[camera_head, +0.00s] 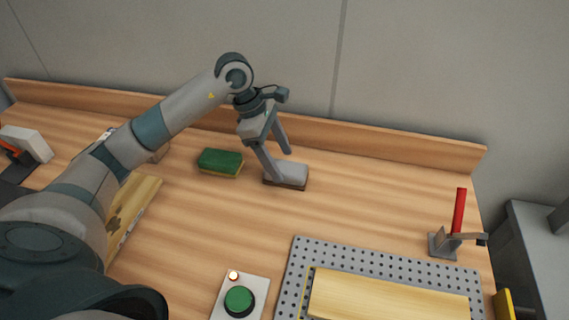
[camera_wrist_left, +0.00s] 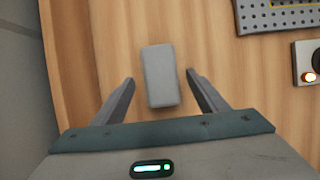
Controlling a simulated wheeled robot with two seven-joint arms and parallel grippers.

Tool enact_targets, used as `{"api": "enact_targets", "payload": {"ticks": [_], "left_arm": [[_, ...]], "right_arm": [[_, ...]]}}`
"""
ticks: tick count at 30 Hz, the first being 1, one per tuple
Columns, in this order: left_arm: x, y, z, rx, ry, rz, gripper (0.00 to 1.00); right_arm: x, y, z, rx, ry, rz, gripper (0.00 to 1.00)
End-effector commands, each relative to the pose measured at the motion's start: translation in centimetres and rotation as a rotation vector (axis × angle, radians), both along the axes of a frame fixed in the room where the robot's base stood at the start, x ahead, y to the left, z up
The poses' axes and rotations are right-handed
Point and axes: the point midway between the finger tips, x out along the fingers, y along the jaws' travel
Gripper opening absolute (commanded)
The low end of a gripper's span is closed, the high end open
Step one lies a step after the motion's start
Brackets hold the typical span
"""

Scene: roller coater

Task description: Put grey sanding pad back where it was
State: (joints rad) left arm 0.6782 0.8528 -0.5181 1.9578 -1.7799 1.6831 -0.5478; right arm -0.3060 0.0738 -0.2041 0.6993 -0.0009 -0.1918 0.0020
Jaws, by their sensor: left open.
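The grey sanding pad (camera_head: 287,174) lies flat on the wooden bench, right of a green sponge. It is a grey block with a darker brown underside. My left gripper (camera_head: 277,163) is open just above the pad, coming down from behind it. In the left wrist view the pad (camera_wrist_left: 161,76) lies between and slightly beyond the two fingertips of my left gripper (camera_wrist_left: 160,76), with a gap on both sides. The fingers do not touch it. My right gripper is in neither view.
A green sponge (camera_head: 220,162) lies close left of the pad. A perforated grey plate (camera_head: 297,262) holds a wooden board (camera_head: 390,298). A green button box (camera_head: 239,299) stands at front. A red-handled clamp (camera_head: 459,212) stands at right. A raised ledge (camera_head: 400,142) runs along the back.

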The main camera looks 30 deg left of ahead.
Motion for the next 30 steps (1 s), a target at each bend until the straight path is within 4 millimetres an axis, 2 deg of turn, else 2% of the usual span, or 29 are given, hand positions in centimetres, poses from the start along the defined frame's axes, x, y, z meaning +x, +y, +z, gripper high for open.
{"api": "enact_targets", "payload": {"ticks": [1, 5, 12, 18, 30], "left_arm": [[-0.1, 0.4, 1.2, 0.001, -0.002, 0.001, 0.67], [-0.3, 1.3, 3.4, 0.001, -0.003, 0.000, 0.67], [-0.7, 2.5, 6.5, 0.000, 0.000, 0.000, 0.67], [-0.8, 2.9, 7.4, 0.000, 0.000, 0.000, 0.67], [-0.8, 2.9, 7.3, -0.001, 0.000, 0.000, 0.67]], "right_arm": [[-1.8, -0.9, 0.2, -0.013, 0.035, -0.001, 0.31], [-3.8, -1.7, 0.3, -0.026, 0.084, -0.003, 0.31], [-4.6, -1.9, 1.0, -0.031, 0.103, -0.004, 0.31], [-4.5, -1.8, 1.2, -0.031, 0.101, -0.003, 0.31], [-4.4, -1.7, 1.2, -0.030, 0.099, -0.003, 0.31]]}}
